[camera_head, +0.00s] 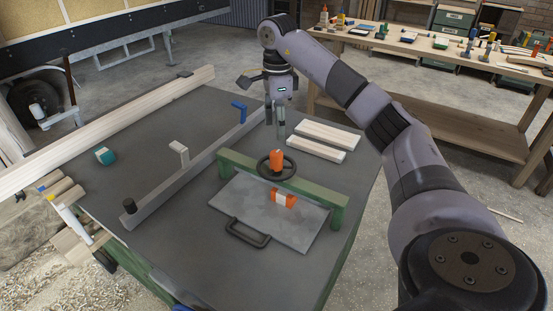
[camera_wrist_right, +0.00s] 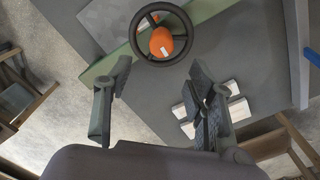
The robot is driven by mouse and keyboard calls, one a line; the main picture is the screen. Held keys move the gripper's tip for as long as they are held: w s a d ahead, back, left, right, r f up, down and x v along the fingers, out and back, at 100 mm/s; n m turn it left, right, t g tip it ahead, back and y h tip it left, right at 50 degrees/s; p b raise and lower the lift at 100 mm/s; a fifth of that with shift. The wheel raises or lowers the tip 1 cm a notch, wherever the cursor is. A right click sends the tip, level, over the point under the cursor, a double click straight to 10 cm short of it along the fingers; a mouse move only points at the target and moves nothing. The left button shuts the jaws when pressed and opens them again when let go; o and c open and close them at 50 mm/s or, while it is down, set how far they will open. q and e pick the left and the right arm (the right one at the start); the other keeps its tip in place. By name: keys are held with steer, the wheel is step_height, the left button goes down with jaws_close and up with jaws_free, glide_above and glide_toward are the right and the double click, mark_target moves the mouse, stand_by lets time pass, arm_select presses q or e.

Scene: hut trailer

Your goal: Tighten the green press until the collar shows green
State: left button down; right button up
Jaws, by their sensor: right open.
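The green press (camera_head: 232,163) is a low green beam across a grey metal plate (camera_head: 258,217) on the dark table. A black handwheel (camera_head: 262,170) sits on top of the beam, with an orange knob (camera_head: 276,158) at its middle. An orange and white block (camera_head: 284,201) is below the beam; I see no green on it. My right gripper (camera_head: 275,131) is open and empty above the handwheel, apart from it. In the right wrist view the wheel (camera_wrist_right: 139,20) and knob (camera_wrist_right: 162,42) lie beyond the gap between the open fingers (camera_wrist_right: 161,70). My left gripper is out of view.
Two pale boards (camera_head: 322,140) lie right of the wheel. A grey fence (camera_head: 192,172) and a blue clamp (camera_head: 239,108) are to the left, with a teal block (camera_head: 105,156) farther left. A workbench (camera_head: 440,50) with tools stands behind.

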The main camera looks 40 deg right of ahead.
mark_target(277, 152)
step_height(277, 152, down, 10)
steer(key=shift+w+r+p, duration=0.1)
steer(key=shift+p, duration=0.45)
steer(key=shift+f, duration=0.5)
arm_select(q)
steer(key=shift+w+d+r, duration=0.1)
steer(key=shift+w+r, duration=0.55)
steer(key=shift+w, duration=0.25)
arm_select(e)
steer(key=shift+c, duration=0.6)
steer(key=c, duration=1)
